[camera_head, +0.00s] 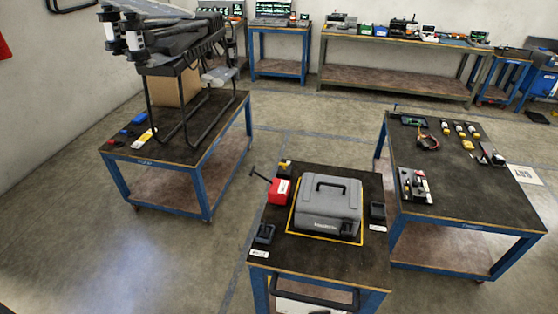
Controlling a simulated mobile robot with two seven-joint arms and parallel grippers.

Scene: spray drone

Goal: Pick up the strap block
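I cannot tell for certain which thing is the strap block. A red block-like item (279,191) with a white label stands on the middle cart, left of a grey case (328,205). A small dark blue holder (264,234) sits at that cart's front left. Neither of my grippers is in view.
A large folded drone (185,45) stands over the left table (213,135). The middle cart (325,262) has a black front handle. The right table (470,195) carries small parts and a tray (414,186). Benches (390,75) line the back wall. Floor between the left table and cart is clear.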

